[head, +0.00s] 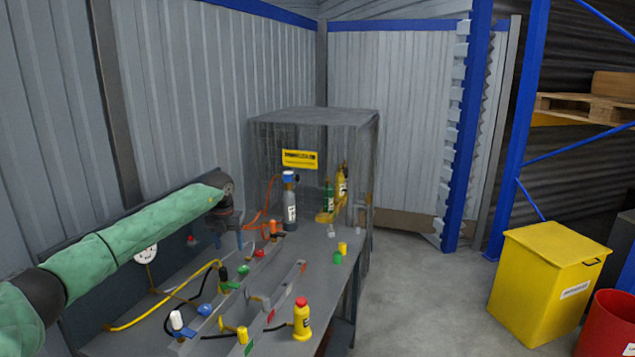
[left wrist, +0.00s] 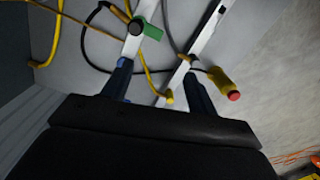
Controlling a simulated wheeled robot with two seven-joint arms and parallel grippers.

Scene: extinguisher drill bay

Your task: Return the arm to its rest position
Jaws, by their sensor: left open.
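My left arm, in a green sleeve, reaches in from the left in the head view. Its left gripper (head: 238,236) points down over the back part of the grey bench (head: 205,264). In the left wrist view the left gripper (left wrist: 157,70) has its two dark blue fingers apart, with no object held between them. Pale rails and cables show beyond the fingers. A yellow bottle with a red cap (left wrist: 222,82) shows beside the right-hand finger; whether they touch is unclear. My right gripper is in neither view.
A mesh cage (head: 350,140) holding several bottles, including a grey cylinder (head: 290,205), stands at the bench's far end. A yellow bottle (head: 302,320) stands near the front. Yellow and black hoses (head: 150,318) cross the bench. A yellow bin (head: 540,285) stands right; floor between is clear.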

